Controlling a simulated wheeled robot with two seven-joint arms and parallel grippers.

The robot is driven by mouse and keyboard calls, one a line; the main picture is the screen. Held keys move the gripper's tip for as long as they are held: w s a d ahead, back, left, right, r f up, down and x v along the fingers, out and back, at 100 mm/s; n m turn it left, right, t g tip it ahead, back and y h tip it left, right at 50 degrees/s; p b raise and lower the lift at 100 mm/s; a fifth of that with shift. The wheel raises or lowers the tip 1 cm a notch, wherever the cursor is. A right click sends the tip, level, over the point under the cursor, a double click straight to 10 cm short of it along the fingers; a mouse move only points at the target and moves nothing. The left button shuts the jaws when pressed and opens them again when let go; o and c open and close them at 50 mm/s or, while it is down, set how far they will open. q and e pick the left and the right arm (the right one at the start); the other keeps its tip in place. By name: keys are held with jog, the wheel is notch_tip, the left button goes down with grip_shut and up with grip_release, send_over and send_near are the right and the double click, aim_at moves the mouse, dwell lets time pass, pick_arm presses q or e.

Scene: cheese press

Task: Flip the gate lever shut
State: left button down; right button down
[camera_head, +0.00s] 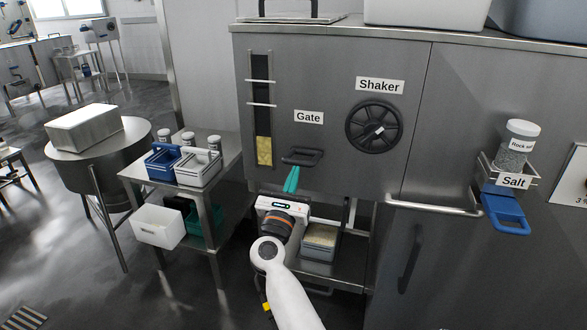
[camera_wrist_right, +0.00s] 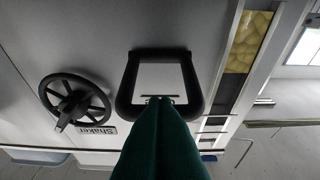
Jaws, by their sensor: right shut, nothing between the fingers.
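The gate lever (camera_head: 303,157) is a dark loop-shaped handle on the steel front panel, just below the "Gate" label (camera_head: 308,117). It sticks out from the panel. My right gripper (camera_head: 291,180) has teal fingers that are shut and empty, with the tips just below the lever. In the right wrist view the lever (camera_wrist_right: 158,54) is a black rectangular loop, and the fingertips (camera_wrist_right: 160,100) overlap its near bar. I cannot tell whether they touch it. My left gripper is not in view.
The black shaker wheel (camera_head: 374,127) is right of the lever. A salt holder (camera_head: 508,180) with a blue handle is further right. A bin (camera_head: 320,240) stands on a shelf below. A side table with a blue caddy (camera_head: 165,163) and a white caddy (camera_head: 199,169) is at left.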

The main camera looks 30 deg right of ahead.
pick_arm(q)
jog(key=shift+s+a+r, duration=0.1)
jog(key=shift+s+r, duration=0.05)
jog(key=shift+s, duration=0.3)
pick_arm(e)
jog(key=shift+r, duration=0.55)
pick_arm(q)
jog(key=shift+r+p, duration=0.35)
jog(key=shift+p, duration=0.1)
pick_arm(e)
jog(key=shift+d+r, duration=0.1)
jog(key=shift+r, duration=0.7)
jog(key=shift+w, duration=0.1)
